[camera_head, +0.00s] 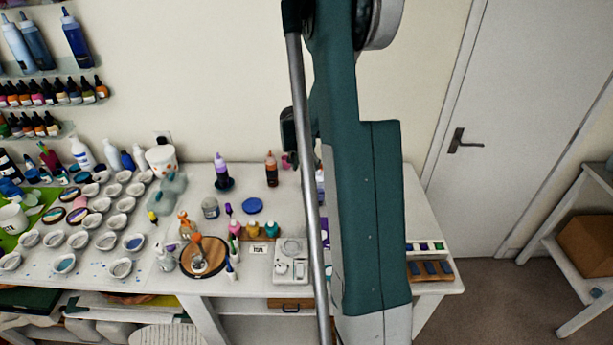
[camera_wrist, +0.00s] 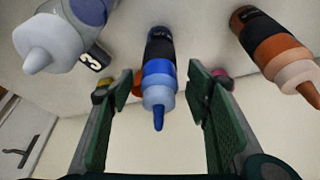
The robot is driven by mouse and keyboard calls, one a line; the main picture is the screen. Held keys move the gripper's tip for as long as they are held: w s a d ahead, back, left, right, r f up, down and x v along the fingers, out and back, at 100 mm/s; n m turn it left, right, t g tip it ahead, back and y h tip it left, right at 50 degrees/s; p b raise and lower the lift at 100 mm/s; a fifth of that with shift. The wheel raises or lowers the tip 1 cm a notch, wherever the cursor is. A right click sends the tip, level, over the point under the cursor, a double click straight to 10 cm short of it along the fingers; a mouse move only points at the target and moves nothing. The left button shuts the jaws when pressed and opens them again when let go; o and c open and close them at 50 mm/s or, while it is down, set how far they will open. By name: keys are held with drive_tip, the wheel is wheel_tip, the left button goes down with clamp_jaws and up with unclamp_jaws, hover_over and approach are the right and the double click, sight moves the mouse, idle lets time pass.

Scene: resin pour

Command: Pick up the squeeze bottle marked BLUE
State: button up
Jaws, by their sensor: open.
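In the wrist view a squeeze bottle (camera_wrist: 159,75) with a blue cap, blue nozzle and dark label hangs upside down in the picture. I cannot read its label. My gripper (camera_wrist: 160,88) is open, with one green-padded finger on each side of this bottle in the picture. Neither finger visibly touches it, and how deep it sits between them is unclear. In the head view my arm hides the gripper, and I cannot make out this bottle there.
In the wrist view a pale-capped bottle (camera_wrist: 60,38) stands left and an orange bottle (camera_wrist: 275,50) right, both close by. The orange bottle also shows in the head view (camera_head: 271,170). A purple-tipped bottle (camera_head: 222,172) and a scale (camera_head: 291,262) share the white table (camera_head: 240,281).

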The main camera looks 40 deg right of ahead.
sight(309, 169)
drive_tip(key=shift+d+x, duration=0.25)
drive_tip(key=shift+x, duration=2.25)
drive_tip(key=c, duration=1.1)
